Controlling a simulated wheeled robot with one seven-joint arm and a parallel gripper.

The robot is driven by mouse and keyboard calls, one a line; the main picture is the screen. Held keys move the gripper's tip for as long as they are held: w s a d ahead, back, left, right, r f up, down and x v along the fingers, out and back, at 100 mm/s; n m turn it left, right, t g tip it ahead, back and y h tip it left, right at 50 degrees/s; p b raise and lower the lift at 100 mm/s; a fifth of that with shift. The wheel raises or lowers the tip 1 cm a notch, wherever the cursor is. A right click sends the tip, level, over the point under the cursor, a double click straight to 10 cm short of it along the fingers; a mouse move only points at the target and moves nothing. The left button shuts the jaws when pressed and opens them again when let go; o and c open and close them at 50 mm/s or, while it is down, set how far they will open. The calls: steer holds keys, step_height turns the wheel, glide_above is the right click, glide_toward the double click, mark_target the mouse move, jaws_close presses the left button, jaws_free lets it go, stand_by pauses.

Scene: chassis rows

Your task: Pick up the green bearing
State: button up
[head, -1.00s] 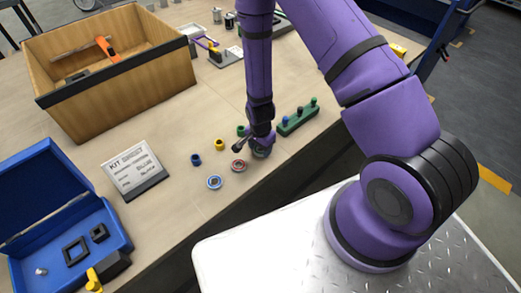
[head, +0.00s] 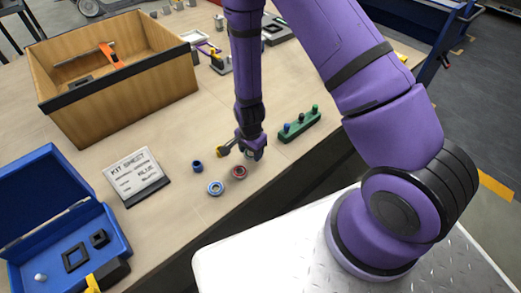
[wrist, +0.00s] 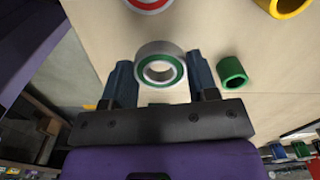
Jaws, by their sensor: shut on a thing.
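The green bearing (wrist: 160,47), a metal ring with a green band around an open hole, shows in the wrist view between the two dark fingers. My gripper (wrist: 160,62) is shut on it from both sides. In the head view my gripper (head: 252,151) is low over the bench near its front edge and largely hides the bearing. I cannot tell whether the bearing is clear of the bench. A green bushing (wrist: 232,72) stands to the right of the fingers in the wrist view.
A red bearing (head: 239,172), a blue bearing (head: 216,188) and a blue bushing (head: 197,166) are close by on the left. A yellow bushing (wrist: 292,6) shows too. A green peg rack (head: 309,127) is to the right; the kit sheet (head: 138,175) is farther left.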

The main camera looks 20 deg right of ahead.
steer(key=a, duration=0.8)
steer(key=a+r, duration=0.1)
steer(key=a, duration=0.3)
steer(key=shift+s+a+r, duration=0.1)
steer(key=shift+s, duration=0.05)
